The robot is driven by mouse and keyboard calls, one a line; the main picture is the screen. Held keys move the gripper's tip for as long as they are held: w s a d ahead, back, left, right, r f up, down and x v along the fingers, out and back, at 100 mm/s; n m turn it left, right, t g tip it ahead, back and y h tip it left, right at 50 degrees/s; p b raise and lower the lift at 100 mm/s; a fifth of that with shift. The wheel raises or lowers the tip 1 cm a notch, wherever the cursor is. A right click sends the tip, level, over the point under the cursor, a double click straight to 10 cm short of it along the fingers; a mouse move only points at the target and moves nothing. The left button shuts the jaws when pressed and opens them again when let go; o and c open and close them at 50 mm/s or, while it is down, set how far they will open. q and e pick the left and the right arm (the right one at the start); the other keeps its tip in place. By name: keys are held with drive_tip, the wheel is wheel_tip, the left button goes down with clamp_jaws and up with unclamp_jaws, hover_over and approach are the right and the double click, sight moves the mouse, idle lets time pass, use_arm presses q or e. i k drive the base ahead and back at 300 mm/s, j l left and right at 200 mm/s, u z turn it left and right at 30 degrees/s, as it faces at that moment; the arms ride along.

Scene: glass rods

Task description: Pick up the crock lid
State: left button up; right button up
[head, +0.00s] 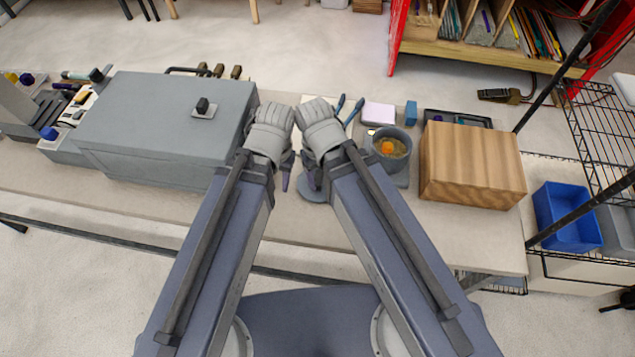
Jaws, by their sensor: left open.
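The grey-blue crock (402,139) stands open on the bench right of my grippers, with something orange inside. A flat grey-blue disc, which looks like the crock lid (312,194), lies on the bench under my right gripper, partly hidden by that arm. My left gripper (286,178) is open just left of the disc, pointing down, with nothing seen in it. My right gripper (311,178) is over the disc; its jaws are too small and covered to read, and I cannot tell whether it touches the disc.
A large grey box (165,125) fills the bench to the left. A wooden block (470,165) stands right of the crock. Blue-handled pliers (350,112), a pale box (379,113) and a small blue block (411,112) lie behind. A blue bin (568,217) is far right.

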sight(319, 196)
drive_tip(key=k+j, duration=0.15)
drive_tip(key=j, duration=0.25)
drive_tip(key=k+j, duration=0.1)
drive_tip(key=j, duration=0.3)
drive_tip(key=k+j, duration=0.15)
drive_tip(key=j, duration=0.25)
drive_tip(key=k+j, duration=0.1)
drive_tip(key=j, duration=0.25)
drive_tip(key=k+j, duration=0.15)
drive_tip(key=j, duration=0.25)
